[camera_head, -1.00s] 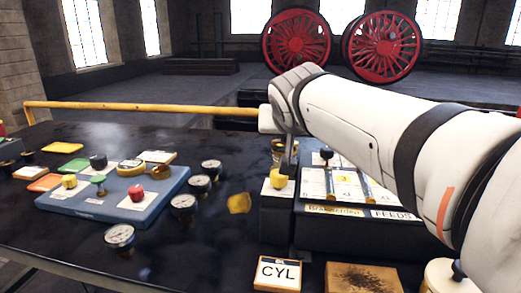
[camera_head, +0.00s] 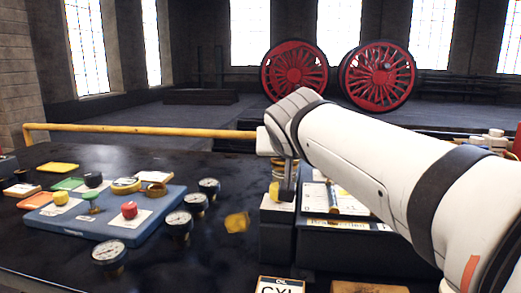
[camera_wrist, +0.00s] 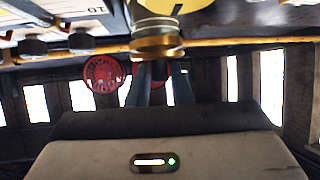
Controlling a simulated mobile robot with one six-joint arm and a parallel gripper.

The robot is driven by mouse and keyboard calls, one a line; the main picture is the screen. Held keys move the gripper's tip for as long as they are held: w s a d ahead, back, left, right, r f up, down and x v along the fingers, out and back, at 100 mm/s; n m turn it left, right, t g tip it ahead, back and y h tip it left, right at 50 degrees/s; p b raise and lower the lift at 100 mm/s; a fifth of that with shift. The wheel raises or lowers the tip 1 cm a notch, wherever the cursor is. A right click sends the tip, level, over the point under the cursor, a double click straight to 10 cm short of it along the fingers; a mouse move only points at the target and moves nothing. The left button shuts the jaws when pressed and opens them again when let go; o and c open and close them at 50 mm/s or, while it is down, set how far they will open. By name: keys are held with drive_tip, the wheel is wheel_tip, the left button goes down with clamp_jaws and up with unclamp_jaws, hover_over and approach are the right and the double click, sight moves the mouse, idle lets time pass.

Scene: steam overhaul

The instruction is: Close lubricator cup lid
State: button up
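A brass cup (camera_head: 278,168), which looks like the lubricator cup, stands at the back of the dark block in the head view, partly hidden by my arm. In the wrist view, which is upside down, a brass cup-like part (camera_wrist: 158,42) with a yellow and black face fills the top middle. My gripper (camera_head: 287,190) points down beside a small yellow piece (camera_head: 274,191) on the block and partly covers it. In the wrist view, its two fingers stand apart with a gap between them, and the brass part hides their tips. I cannot tell the lid's angle.
A blue board (camera_head: 100,228) with knobs and cards lies at left, with several gauges (camera_head: 178,224) beside it. A yellow patch (camera_head: 237,222) lies left of the block. A CYL sign (camera_head: 281,285) is in front. A yellow rail (camera_head: 140,131) runs behind.

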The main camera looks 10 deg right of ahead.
drive_tip(key=o, duration=0.4)
drive_tip(key=shift+r, duration=0.1)
drive_tip(key=shift+c, duration=0.2)
wheel_tip(320, 180, up, 10)
drive_tip(key=p, duration=0.3)
drive_tip(key=shift+p, duration=0.4)
